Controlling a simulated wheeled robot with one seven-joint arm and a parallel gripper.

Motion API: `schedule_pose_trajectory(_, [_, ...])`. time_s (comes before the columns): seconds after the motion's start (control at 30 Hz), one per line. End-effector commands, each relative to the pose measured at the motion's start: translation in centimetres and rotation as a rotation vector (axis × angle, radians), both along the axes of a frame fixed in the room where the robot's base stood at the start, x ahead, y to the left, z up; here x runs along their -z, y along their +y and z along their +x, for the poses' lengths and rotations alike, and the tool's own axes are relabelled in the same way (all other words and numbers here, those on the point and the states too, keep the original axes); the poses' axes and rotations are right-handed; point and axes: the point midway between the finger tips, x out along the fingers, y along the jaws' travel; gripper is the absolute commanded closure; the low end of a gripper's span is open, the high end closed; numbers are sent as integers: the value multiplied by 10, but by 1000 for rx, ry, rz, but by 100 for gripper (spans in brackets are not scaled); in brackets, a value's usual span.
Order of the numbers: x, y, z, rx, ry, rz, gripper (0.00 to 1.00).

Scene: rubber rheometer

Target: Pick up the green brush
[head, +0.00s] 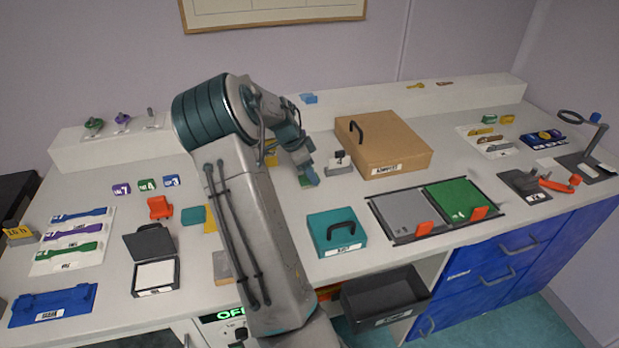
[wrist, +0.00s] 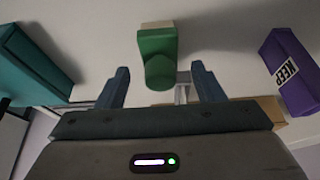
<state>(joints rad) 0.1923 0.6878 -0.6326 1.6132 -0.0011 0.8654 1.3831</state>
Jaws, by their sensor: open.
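A green brush (wrist: 157,52) shows at the top middle of the wrist view, with a rounded green end toward me and a pale part at its far end. My gripper (wrist: 160,80) is open, with one blue-grey finger to the left of the brush and one to the right. The brush lines up with the gap; I cannot tell how deep it lies between the fingers. In the head view my gripper (head: 308,174) is low over the back middle of the bench, and the brush is not clearly seen there.
In the wrist view a purple block marked KEEP (wrist: 288,70) is close on the right and a teal block (wrist: 32,65) on the left. In the head view a cardboard-coloured box (head: 400,138) stands right of my gripper, and a teal case (head: 336,232) stands in front.

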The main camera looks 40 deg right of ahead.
Motion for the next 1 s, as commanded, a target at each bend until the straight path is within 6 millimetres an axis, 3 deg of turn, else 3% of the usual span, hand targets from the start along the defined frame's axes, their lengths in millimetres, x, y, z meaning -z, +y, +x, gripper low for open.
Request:
schedule_pose_trajectory(0.17, [17,-6,-4,1,2,1,38])
schedule_pose_trajectory(0.4, [19,-7,-4,0,0,0,38])
schedule_pose_trajectory(0.6, [19,-7,-4,0,0,0,88])
schedule_pose_trajectory(1.0, [14,-7,-3,0,-1,0,88])
